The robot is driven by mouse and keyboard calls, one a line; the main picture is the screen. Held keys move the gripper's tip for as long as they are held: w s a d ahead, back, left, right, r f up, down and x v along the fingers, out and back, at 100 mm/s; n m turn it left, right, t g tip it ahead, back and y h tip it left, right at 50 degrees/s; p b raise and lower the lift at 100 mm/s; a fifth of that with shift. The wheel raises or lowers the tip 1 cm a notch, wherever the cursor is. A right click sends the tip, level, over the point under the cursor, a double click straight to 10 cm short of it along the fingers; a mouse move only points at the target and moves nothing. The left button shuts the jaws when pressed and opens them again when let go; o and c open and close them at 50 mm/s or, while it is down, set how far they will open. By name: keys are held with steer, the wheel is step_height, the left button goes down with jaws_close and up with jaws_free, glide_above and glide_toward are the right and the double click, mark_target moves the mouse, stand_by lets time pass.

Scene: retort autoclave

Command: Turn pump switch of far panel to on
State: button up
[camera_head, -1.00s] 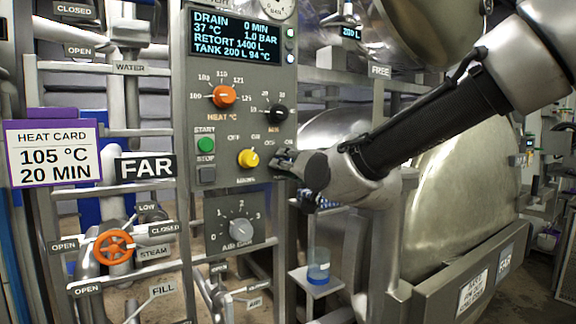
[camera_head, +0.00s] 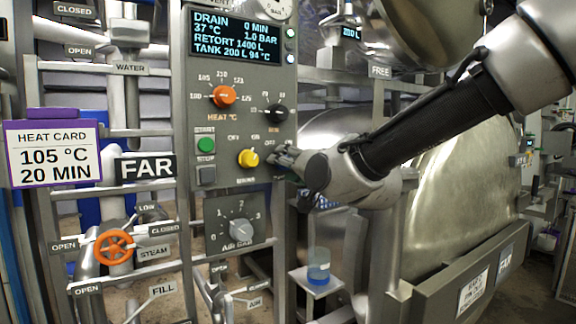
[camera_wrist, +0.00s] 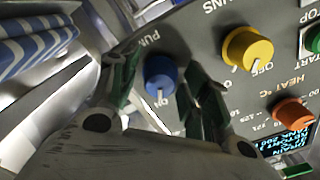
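The far panel (camera_head: 222,112) is a grey control box beside a FAR sign. Its blue pump knob (camera_wrist: 161,75), labelled PUMP, shows in the wrist view, with its white mark pointing down toward the ON lettering. The OFF lettering of this knob is not clearly readable. My gripper (camera_wrist: 160,92) is open, with one finger on each side of the knob. I cannot tell whether the fingers touch it. In the head view my gripper (camera_head: 277,157) is at the panel's right edge and hides the pump knob.
A yellow knob (camera_head: 248,158) sits just left of my gripper. Above are an orange heat knob (camera_head: 223,96) and a black knob (camera_head: 275,113). Green start (camera_head: 206,144) and grey stop buttons are further left. A large steel vessel (camera_head: 465,190) stands on the right.

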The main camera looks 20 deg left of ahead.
steer(key=v, duration=1.2)
steer(key=s+f+n+g+h, duration=0.2)
steer(key=s+f+n+g, duration=0.25)
steer(key=f, duration=0.45)
steer(key=s+d+f+n+g+h, duration=0.2)
steer(key=d+f+g+h, duration=0.1)
steer(key=d+f, duration=0.4)
steer(key=s+d+m+h, duration=0.2)
steer(key=d+h, duration=0.1)
steer(key=d, duration=1)
steer(key=s+d+m+h, duration=0.2)
steer(key=s+d+m, duration=0.1)
steer(key=d, duration=1.1)
steer(key=s+d+m+h, duration=0.2)
steer(key=s+d+h, duration=0.1)
steer(key=d, duration=1)
steer(key=shift+d+h, duration=0.3)
steer(key=shift+d, duration=0.1)
